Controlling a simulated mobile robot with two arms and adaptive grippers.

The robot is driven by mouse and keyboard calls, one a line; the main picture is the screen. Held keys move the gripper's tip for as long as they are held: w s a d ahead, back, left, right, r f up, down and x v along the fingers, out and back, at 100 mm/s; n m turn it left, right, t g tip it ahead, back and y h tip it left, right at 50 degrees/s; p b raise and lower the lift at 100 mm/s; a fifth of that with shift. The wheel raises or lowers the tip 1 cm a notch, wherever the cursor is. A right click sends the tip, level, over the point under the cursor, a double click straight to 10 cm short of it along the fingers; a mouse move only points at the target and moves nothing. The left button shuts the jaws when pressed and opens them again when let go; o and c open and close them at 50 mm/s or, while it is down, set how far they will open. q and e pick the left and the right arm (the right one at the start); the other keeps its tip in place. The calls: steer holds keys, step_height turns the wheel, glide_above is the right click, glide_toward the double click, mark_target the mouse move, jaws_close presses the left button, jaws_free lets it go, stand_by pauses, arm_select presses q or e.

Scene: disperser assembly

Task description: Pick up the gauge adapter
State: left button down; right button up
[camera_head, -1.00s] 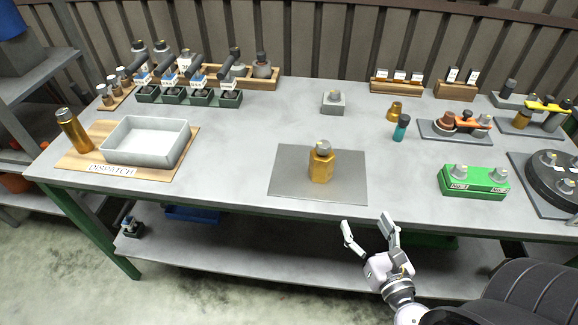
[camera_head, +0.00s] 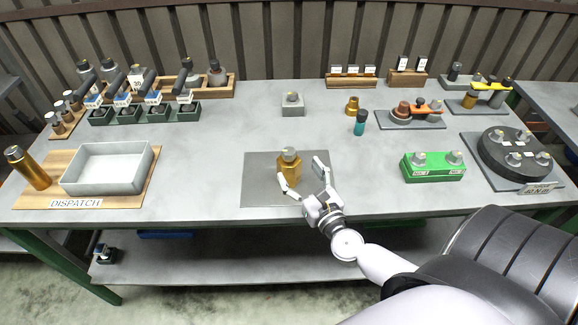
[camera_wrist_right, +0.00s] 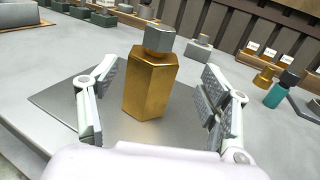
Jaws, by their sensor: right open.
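A golden hexagonal body with a grey square cap, which I take to be the gauge adapter (camera_head: 289,170), stands upright on the dark grey mat (camera_head: 258,188). In the right wrist view the same adapter (camera_wrist_right: 150,85) stands between the two finger pads, with gaps on both sides. My right gripper (camera_head: 302,178) is open and empty at the adapter's near right side. The right wrist view shows its fingers (camera_wrist_right: 158,92) spread wide. My left gripper is not in view.
A grey block with a knob (camera_head: 293,104) stands behind the mat. A teal-bodied piece (camera_head: 360,124) and a small brass piece (camera_head: 352,106) are at the back right. A green block (camera_head: 434,168) is to the right, a grey tray (camera_head: 107,188) to the left. The table between is clear.

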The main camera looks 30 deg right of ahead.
mark_target(289, 159)
steer(key=w, duration=0.1)
steer(key=w+p, duration=0.1)
steer(key=w, duration=0.1)
steer(key=w+p, duration=0.1)
steer(key=shift+w+r, duration=0.25)
steer(key=shift+r, duration=0.05)
steer(key=shift+w+f, duration=0.15)
steer(key=shift+w, duration=0.3)
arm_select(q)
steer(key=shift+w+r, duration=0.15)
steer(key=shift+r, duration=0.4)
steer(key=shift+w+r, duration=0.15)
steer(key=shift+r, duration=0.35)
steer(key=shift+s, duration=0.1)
arm_select(e)
steer(key=shift+s, duration=0.1)
steer(key=shift+c, duration=0.6)
jaws_close()
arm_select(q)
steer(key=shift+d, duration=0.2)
